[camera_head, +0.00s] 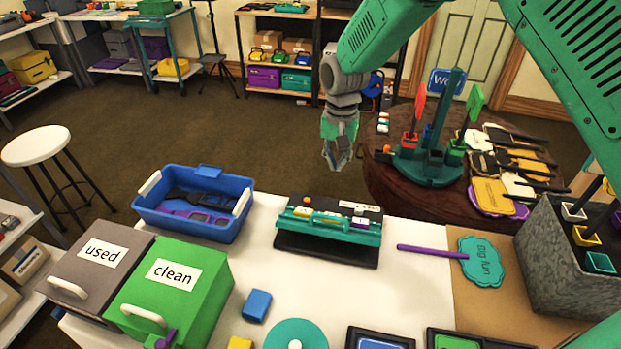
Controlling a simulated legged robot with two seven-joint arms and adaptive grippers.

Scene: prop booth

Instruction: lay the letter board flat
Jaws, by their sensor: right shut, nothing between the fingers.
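What appears to be the letter board (325,249) is at the back edge of the white table, near the middle of the camera_head view. It has dark panels and a teal ledge, with small yellow, white and dark pieces along it. It looks propped up at a slant; its exact angle is hard to tell. My right gripper (337,160) hangs from the green arm, fingers down, shut and empty. It is above and beyond the board in the picture, apart from it. My left gripper is not in view.
A blue bin (196,227) with dark and purple items stands left of the board. Grey "used" (82,289) and green "clean" (195,303) boxes are at front left. A teal "Big fun" sign (482,262) lies right. A round brown table (376,178) holds props behind.

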